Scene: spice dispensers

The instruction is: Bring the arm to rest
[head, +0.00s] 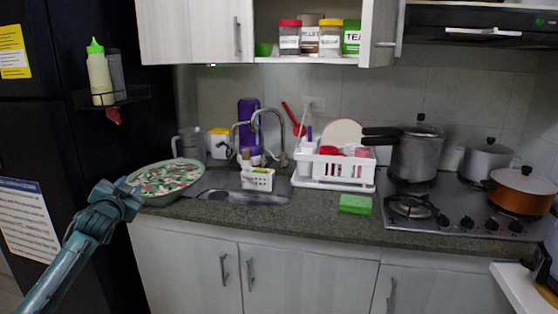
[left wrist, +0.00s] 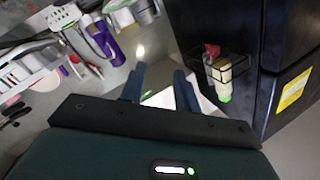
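My left gripper (head: 128,192) is at the left of the head view, in front of the black fridge and beside the left end of the counter. In the left wrist view its two fingers (left wrist: 160,84) stand apart with nothing between them, so it is open and empty. The left arm reaches up from the lower left corner of the head view. My right gripper does not show in the head view.
A large patterned bowl (head: 168,180) stands on the counter close to the left gripper. The black fridge (head: 60,130) carries a wire rack with a green-capped bottle (head: 99,75). An open cupboard holds spice jars (head: 290,38). Pots stand on the stove (head: 470,205).

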